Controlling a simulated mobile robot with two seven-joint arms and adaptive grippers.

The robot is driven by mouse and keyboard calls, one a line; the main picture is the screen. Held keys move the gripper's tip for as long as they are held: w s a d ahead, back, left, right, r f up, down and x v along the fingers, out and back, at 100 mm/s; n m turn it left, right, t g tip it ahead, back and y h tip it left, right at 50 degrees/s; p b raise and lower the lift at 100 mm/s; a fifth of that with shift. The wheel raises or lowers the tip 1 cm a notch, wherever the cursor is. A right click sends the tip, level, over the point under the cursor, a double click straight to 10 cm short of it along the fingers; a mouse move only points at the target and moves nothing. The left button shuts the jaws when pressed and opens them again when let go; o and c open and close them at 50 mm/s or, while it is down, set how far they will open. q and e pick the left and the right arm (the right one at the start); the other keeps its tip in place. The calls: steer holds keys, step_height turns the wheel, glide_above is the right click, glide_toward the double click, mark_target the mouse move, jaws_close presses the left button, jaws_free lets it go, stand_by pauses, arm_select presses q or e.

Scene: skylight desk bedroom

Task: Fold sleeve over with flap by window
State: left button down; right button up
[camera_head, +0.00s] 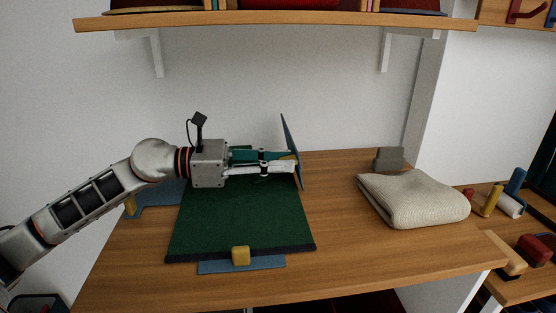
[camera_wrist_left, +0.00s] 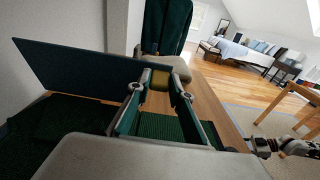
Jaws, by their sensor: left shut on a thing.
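A dark green garment (camera_head: 240,222) lies flat over the folding board on the desk. A blue flap (camera_head: 287,140) stands nearly upright at the board's right edge; it also shows in the left wrist view (camera_wrist_left: 75,70). My left gripper (camera_head: 290,162) is shut on the flap's yellow knob (camera_wrist_left: 160,80), above the garment's far right part. A sleeve cannot be told apart from the garment here. Two other blue flaps lie flat, the front one (camera_head: 225,267) with a yellow knob (camera_head: 241,255) and the left one (camera_head: 158,195). My right gripper (camera_wrist_left: 262,146) shows small and unclear in the left wrist view.
A folded beige cloth (camera_head: 415,198) lies on the desk to the right, with a grey block (camera_head: 389,159) behind it. A wooden shelf (camera_head: 270,24) hangs above the desk. Bare wood (camera_head: 345,255) is free between the board and the cloth's front.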

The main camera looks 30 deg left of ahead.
arm_select(q)
steer(key=shift+d+f, duration=0.1)
steer(key=shift+f, duration=0.8)
steer(key=c, duration=1.8)
jaws_free()
steer(key=shift+w, duration=0.15)
steer(key=shift+r, duration=0.4)
steer(key=shift+v, duration=6.1)
steer(key=shift+d, duration=0.1)
